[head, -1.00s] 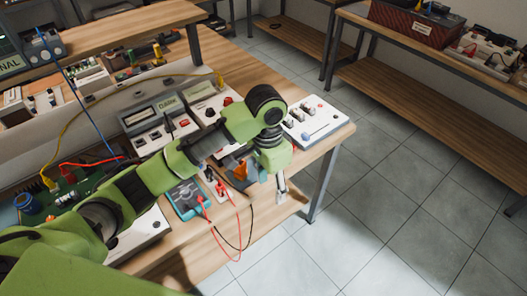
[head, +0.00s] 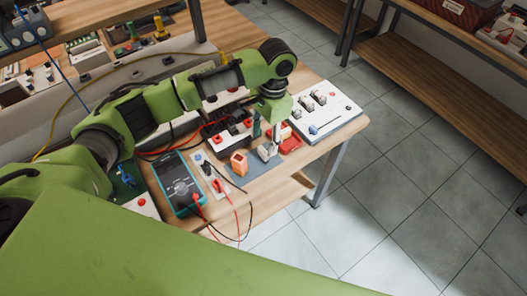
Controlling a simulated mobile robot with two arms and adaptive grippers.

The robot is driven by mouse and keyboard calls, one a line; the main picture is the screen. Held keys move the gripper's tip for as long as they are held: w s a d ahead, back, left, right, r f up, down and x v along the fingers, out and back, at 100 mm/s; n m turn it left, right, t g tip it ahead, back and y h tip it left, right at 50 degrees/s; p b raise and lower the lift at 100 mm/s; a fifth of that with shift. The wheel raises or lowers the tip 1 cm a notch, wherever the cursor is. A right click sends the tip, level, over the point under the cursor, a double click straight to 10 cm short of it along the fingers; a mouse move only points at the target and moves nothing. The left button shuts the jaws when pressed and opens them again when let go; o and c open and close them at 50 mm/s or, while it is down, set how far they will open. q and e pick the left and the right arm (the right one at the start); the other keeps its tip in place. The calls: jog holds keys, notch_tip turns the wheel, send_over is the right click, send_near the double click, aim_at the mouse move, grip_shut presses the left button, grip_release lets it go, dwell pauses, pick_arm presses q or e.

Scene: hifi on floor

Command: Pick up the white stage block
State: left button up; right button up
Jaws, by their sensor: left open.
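A small pale shape (head: 267,152), which looks like the white stage block, is at the right end of a dark grey mat (head: 246,175) on the wooden bench. My left gripper (head: 267,134) points down right over it, its fingers open. The fingers and the pale shape overlap in the picture, so I cannot tell whether they touch. An orange block (head: 238,164) stands on the mat just to the left. My right gripper is out of view.
A red item (head: 290,144) lies close on the right, with a white control panel (head: 327,112) beyond it. A teal multimeter (head: 178,184) with red and black leads is on the left. The bench (head: 279,187) ends just in front.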

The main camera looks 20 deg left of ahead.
aim_at(263, 150)
pick_arm(q)
jog(key=shift+s+f+p, duration=0.25)
jog(key=shift+f+p, duration=0.15)
jog(key=shift+f, duration=0.25)
jog(key=f, duration=0.3)
jog(key=shift+s+f+p, duration=0.25)
jog(key=shift+p, duration=0.15)
jog(key=shift+f, duration=0.2)
jog(key=c, duration=1)
jog(key=shift+c, duration=0.7)
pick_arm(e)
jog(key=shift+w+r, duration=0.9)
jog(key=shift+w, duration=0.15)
